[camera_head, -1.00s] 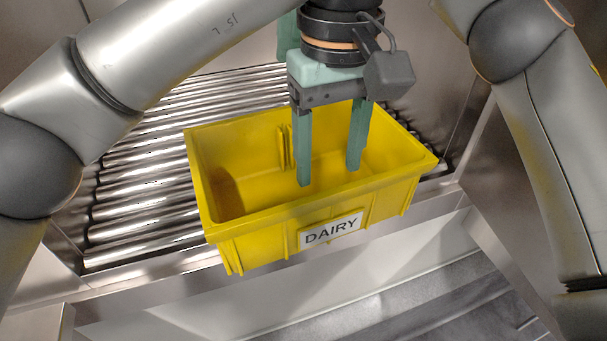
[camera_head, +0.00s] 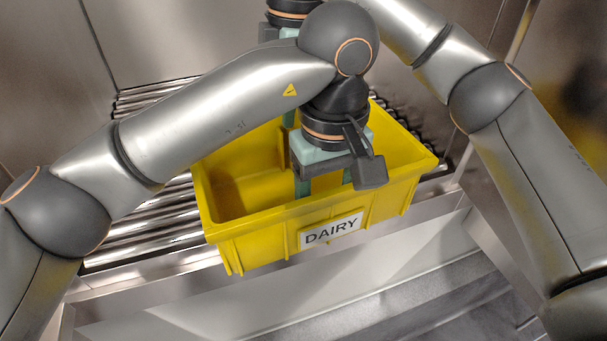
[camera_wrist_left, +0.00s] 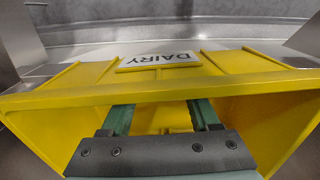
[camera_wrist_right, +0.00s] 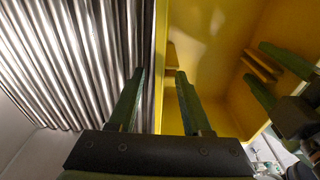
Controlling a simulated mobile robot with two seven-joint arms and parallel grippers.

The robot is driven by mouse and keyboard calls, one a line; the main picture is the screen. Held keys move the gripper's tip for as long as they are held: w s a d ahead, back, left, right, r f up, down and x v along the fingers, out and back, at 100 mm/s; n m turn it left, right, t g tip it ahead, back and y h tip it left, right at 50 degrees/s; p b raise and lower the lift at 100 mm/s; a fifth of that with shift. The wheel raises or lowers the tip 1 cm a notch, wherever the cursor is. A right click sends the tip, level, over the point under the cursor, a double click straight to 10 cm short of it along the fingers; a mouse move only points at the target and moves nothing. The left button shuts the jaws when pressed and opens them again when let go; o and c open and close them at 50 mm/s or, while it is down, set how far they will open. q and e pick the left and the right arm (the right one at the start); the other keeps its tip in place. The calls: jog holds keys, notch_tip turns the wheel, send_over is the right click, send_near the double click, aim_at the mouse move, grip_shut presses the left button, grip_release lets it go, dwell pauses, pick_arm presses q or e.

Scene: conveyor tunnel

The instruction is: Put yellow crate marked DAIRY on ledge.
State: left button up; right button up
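The yellow crate marked DAIRY (camera_head: 420,172) sits upright at the near end of the rollers, its label (camera_head: 331,231) facing me. My left gripper (camera_head: 326,185) is open inside the crate, close behind the front wall; in the left wrist view (camera_wrist_left: 162,112) its fingertips are hidden by that wall. I cannot tell which surface is the ledge.
Steel rollers (camera_head: 150,225) lie under and behind the crate. Steel walls (camera_head: 170,40) close in the back and sides. Bare rollers show left of the crate.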

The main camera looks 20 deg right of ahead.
pick_arm(q)
jog(key=c, duration=0.7)
pick_arm(e)
grip_shut()
pick_arm(q)
grip_shut()
